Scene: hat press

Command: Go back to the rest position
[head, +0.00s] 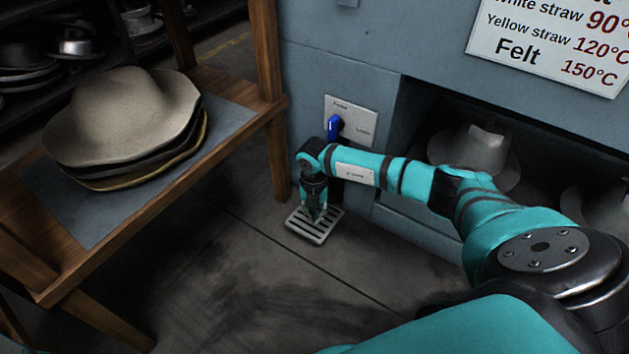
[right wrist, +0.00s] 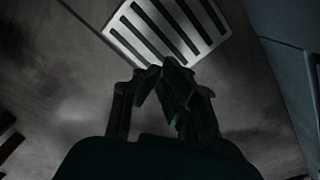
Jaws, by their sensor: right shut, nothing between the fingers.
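My right arm reaches across the head view from the lower right. My right gripper (head: 315,215) points down in front of the press (head: 420,55), over a slotted metal pedal (head: 312,226) near the floor. In the right wrist view the gripper's fingers (right wrist: 160,75) are together and empty, and the slotted pedal (right wrist: 170,30) shows just beyond them. I cannot tell from these views whether the fingertips touch it. My left gripper is not in view.
A blue lever (head: 334,127) sits on a plate on the press front. Grey hats (head: 475,155) are in the press opening. A wooden table (head: 185,187) with stacked hats (head: 120,118) stands at left. A temperature sign (head: 555,45) hangs above. The floor between is clear.

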